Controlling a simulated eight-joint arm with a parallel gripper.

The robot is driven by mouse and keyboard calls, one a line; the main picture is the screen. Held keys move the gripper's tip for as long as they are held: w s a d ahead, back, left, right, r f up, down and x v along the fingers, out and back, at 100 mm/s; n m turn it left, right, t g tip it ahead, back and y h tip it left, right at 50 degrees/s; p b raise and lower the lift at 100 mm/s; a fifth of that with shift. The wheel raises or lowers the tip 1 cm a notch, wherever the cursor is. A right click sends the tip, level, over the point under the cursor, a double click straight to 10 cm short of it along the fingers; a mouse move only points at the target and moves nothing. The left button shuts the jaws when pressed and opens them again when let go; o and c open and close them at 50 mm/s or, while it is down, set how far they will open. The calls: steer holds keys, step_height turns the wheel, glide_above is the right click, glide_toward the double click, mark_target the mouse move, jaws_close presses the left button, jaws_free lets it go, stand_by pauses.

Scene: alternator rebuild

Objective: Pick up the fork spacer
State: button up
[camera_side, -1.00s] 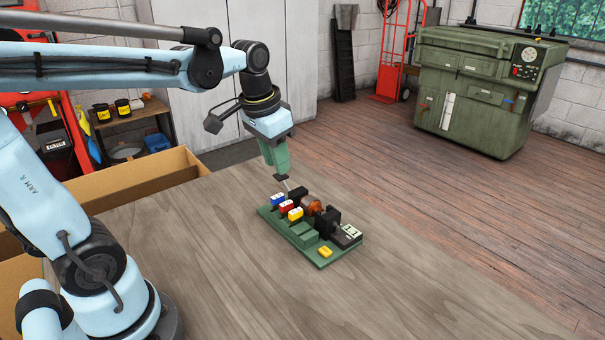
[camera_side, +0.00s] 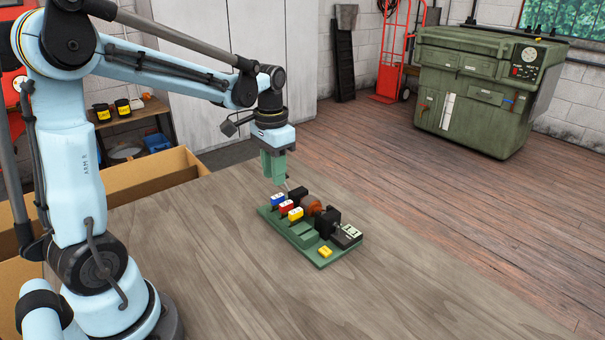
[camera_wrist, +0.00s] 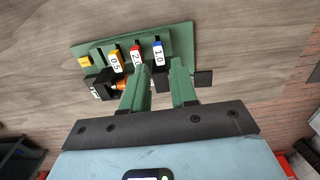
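Three small labelled blocks stand in a row on a green fixture: blue (camera_side: 278,199), red (camera_side: 286,207) and yellow (camera_side: 295,214). In the wrist view they are blue (camera_wrist: 158,52), red (camera_wrist: 136,55) and yellow (camera_wrist: 115,62). I cannot tell for sure which is the fork spacer. My gripper (camera_side: 278,182) points down at the fixture's far left end, beside the blue block. In the wrist view its green fingers (camera_wrist: 160,68) are apart, with a gap between them. A dark block (camera_wrist: 158,76) shows behind that gap and does not look gripped.
The green fixture (camera_side: 322,262) lies on the wooden table (camera_side: 420,300). It carries a copper-coloured coil (camera_side: 311,205), black blocks (camera_side: 328,221) and a loose-looking yellow piece (camera_side: 325,252). A dark plate (camera_wrist: 203,78) is right of my fingers. The table is clear around the fixture.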

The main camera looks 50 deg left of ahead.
mark_target(277, 196)
steer(key=shift+w+d+f, duration=0.1)
steer(key=shift+f, duration=1.3)
steer(key=shift+w+f, duration=0.1)
steer(key=shift+f, duration=1.3)
jaws_close()
